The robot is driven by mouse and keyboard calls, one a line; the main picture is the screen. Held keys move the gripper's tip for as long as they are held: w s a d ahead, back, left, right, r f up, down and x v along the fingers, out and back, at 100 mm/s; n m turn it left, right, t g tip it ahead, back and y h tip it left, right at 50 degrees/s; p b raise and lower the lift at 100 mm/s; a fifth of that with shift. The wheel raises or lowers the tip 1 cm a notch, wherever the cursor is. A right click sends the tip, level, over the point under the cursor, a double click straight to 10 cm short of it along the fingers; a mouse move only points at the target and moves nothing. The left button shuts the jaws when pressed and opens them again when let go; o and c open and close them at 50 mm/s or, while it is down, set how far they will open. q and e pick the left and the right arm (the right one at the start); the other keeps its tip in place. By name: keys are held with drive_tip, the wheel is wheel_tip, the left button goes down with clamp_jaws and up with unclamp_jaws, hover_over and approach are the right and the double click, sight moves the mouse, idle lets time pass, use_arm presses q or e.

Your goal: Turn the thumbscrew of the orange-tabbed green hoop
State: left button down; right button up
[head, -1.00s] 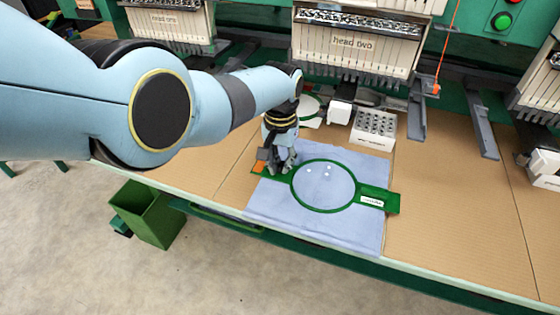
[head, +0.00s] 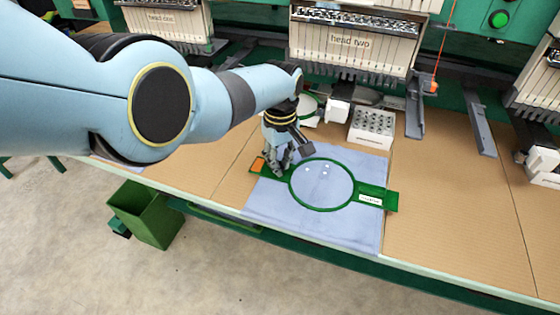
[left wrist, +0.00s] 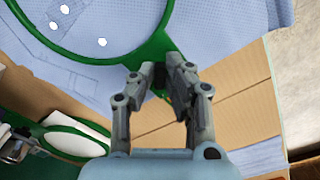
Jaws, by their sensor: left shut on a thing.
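The green hoop (head: 372,188) lies flat on blue cloth (head: 310,231), with its orange tab (head: 258,164) at the left and a white label on its right arm. My left gripper (head: 277,173) points down at the hoop's left side, between the orange tab and the ring. In the left wrist view the hoop's rim (left wrist: 128,62) curves past the fingertips (left wrist: 165,78). The fingers are close together, shut on a small part beside the ring, apparently the thumbscrew, which they mostly hide. My right gripper is not in view.
A white box of bobbins (head: 371,126) stands behind the cloth. A small white-faced hoop (head: 308,107) lies behind my gripper. The machine head marked "head two" (head: 350,42) overhangs the back. The tabletop to the right (head: 450,210) is clear. A green bin (head: 148,215) stands on the floor.

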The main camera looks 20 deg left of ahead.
sight(281, 165)
use_arm(q)
drive_tip(key=shift+n, duration=0.9)
drive_tip(key=c, duration=1.4)
unclamp_jaws()
drive_tip(key=shift+o, duration=0.2)
drive_tip(key=shift+w+r, duration=0.1)
wheel_tip(281, 165, up, 12)
